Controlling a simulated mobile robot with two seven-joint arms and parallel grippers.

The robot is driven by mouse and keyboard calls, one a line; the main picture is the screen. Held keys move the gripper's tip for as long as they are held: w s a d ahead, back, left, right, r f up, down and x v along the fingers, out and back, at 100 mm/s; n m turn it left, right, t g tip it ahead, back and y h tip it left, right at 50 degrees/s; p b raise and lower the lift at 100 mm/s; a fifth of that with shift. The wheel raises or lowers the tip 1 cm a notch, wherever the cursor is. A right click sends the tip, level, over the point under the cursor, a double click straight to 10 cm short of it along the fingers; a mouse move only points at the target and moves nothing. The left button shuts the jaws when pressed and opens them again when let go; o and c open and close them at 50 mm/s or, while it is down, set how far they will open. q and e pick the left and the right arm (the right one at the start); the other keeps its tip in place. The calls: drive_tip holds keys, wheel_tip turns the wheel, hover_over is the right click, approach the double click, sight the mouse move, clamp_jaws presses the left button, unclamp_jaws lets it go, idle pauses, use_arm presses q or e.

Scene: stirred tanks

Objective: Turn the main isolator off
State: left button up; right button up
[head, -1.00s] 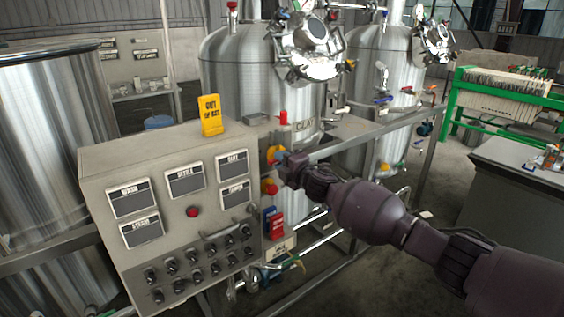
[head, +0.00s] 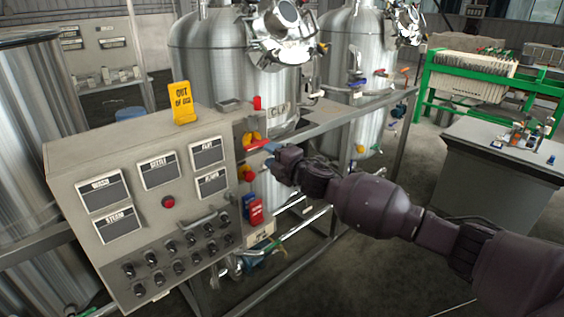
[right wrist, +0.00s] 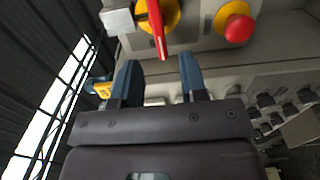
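The main isolator, a red handle (head: 262,146) on a yellow disc (head: 250,138), is on the side face of the grey control panel. In the head view the handle points right, roughly level, toward my right gripper (head: 270,158). The right wrist view shows the handle (right wrist: 158,32) on its yellow disc, with its end between and just ahead of the two blue fingertips (right wrist: 158,62). The fingers are apart, with gaps on both sides of the handle, so the gripper is open and empty. My left gripper is in neither view.
A red mushroom button (head: 246,173) on yellow sits just below the isolator; it also shows in the right wrist view (right wrist: 238,29). Red and blue tags (head: 256,211) hang lower. A yellow "out of use" sign (head: 181,102) stands on the panel. A metal rail (head: 350,122) runs behind my arm.

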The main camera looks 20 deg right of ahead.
drive_tip(key=shift+v, duration=2.05)
drive_tip(key=s+d+f+m+g+h, duration=0.1)
drive_tip(key=s+f+m+g+h, duration=0.1)
drive_tip(key=s+f+m, duration=0.8)
drive_tip(key=s+d+f+m+g+h, duration=0.1)
drive_tip(key=s+f+m+g+h, duration=0.2)
drive_tip(key=s+f+m, duration=0.8)
drive_tip(key=s+f, duration=0.4)
drive_tip(key=s, duration=0.4)
drive_tip(key=s+f+h, duration=0.1)
drive_tip(key=s+f, duration=0.3)
drive_tip(key=s, duration=0.4)
drive_tip(key=shift+s+f, duration=0.15)
drive_tip(key=shift+f, duration=0.25)
drive_tip(key=shift+c, duration=0.3)
